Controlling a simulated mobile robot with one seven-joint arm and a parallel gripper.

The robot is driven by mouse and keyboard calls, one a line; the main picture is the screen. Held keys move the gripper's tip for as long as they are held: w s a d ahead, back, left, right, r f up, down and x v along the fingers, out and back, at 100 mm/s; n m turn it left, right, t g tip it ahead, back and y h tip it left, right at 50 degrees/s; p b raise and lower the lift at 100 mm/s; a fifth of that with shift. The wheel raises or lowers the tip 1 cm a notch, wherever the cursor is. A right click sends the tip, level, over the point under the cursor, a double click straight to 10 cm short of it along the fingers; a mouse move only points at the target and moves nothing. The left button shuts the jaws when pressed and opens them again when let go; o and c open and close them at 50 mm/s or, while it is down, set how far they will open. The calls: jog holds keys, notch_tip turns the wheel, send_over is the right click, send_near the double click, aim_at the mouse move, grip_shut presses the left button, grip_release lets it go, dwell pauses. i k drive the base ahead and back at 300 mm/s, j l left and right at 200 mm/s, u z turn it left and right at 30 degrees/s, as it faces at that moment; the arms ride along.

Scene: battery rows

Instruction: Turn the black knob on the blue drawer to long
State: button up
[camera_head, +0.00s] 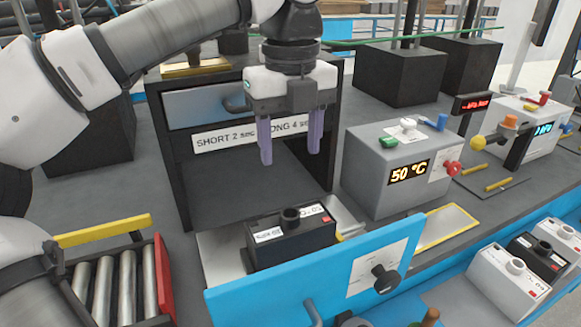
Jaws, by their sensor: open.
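The blue drawer (280,299) has a bright blue front panel at the lower centre. A white label plate (364,267) is fixed on its right part. The black knob (384,278) sits on the plate's lower right; the small print and the knob's setting are too small to read. My gripper (290,155) hangs at upper centre with two purple fingers apart and pointing down, empty. It is above and left of the knob, well clear of it, in front of the dark cabinet.
A black battery (291,237) stands behind the panel. A dark cabinet (173,170) bears a sign reading SHORT 2 sec and LONG 4 s, partly hidden. A grey box (362,181) displays 50 °C. A roller rack (161,262) is at left. More batteries (508,281) stand at right.

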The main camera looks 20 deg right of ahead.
aim_at(386, 282)
jog(key=k, duration=1)
